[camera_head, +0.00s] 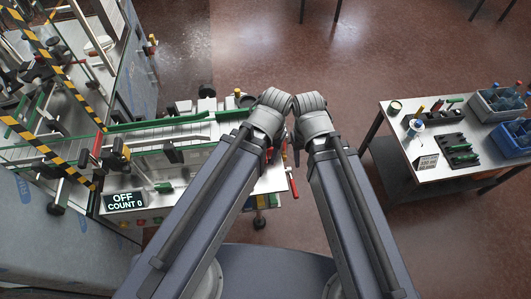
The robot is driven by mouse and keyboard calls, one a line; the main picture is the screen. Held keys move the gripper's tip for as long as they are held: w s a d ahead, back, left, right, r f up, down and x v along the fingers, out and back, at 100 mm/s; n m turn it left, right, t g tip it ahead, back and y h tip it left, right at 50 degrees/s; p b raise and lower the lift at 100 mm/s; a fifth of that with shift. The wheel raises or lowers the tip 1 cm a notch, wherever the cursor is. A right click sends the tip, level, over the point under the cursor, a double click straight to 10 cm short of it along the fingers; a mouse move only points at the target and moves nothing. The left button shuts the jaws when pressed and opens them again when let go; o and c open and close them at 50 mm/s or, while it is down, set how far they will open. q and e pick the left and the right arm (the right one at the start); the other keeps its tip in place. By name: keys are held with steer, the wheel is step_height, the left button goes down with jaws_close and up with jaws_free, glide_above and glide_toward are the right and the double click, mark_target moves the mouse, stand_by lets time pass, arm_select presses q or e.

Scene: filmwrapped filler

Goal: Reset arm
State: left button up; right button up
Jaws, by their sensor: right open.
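My two arms rise from the bottom of the head view, and their elbows nearly meet in the middle. My right gripper (296,150) shows only in small part, in the narrow gap beside its arm, and is open. I see nothing held in it. My left gripper is hidden behind its own arm. The machine table (150,203) lies under and to the left of the arms, with a display (125,200) reading OFF and COUNT 0.
Yellow-black striped bars (67,62) frame the machine at left. A green-edged conveyor (150,128) runs toward the arms. A side table (398,112) at right holds a grey crate (480,116), a blue crate (507,147) and a black tool tray (464,160). The floor between the tables is open.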

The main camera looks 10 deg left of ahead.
arm_select(q)
steer(key=shift+f, duration=0.1)
step_height(320, 180, down, 21)
steer(key=b, duration=2.1)
steer(key=shift+w, duration=0.1)
steer(key=shift+o, duration=0.3)
